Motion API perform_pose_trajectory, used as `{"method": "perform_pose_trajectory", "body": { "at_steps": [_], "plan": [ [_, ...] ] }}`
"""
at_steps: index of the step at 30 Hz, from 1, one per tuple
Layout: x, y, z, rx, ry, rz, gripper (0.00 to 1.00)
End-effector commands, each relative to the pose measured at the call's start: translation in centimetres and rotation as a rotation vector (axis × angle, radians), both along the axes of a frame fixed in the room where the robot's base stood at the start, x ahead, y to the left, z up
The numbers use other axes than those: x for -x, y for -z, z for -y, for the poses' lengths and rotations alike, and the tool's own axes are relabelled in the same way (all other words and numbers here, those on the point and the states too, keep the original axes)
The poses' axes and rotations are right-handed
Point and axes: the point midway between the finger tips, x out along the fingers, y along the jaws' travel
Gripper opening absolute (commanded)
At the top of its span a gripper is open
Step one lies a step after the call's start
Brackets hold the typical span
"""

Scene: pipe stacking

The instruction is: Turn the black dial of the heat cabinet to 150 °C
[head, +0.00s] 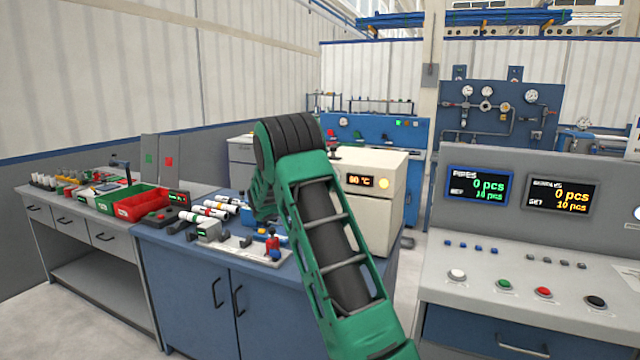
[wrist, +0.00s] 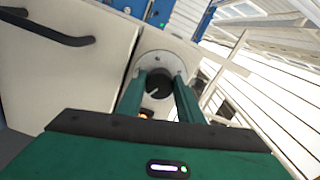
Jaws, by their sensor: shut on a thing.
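The heat cabinet is a cream box (head: 388,200) on the blue workbench, partly hidden behind my green arm in the head view. Its orange display (head: 360,181) appears to read 90 °C, and a round pale yellow lamp (head: 384,184) sits to its right. In the wrist view the black dial (wrist: 158,84) sits on a round pale plate (wrist: 160,62) on the cabinet front. My gripper (wrist: 160,88) has its two green fingers on either side of the dial, shut on it. The dial's pointer and scale are too small to read. My gripper is hidden in the head view.
A dark handle (wrist: 45,30) crosses the cabinet front in the wrist view. The blue workbench (head: 185,265) carries white pipes (head: 215,208) and small devices left of my arm. Red (head: 140,205) and green bins stand farther left. A control console (head: 530,260) stands at the right.

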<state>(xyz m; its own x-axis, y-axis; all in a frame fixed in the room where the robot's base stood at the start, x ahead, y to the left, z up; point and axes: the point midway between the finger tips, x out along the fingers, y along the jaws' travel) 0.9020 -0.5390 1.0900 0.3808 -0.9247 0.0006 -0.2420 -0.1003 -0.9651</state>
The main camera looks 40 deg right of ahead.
Motion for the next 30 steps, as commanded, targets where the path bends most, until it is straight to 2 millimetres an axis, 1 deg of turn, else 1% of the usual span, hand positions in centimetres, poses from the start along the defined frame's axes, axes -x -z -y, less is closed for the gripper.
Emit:
{"method": "perform_pose_trajectory", "body": {
  "at_steps": [1, 15, 16, 17, 18, 26, 30],
  "plan": [
    [-0.53, 0.46, -0.5, -0.012, -0.013, 0.006, 0.11],
    [-0.51, 0.4, -0.48, -0.015, -0.012, 0.017, 0.11],
    [-0.52, 0.4, -0.47, -0.015, -0.012, 0.017, 0.4],
    [-0.49, 0.38, -0.45, -0.015, -0.012, 0.017, 0.47],
    [-0.44, 0.33, -0.4, -0.013, -0.011, 0.016, 0.52],
    [-0.17, 0.11, -0.19, -0.009, -0.005, 0.017, 0.52],
    [0.07, 0.12, -0.88, -0.01, -0.005, 0.016, 0.52]
  ]
}}
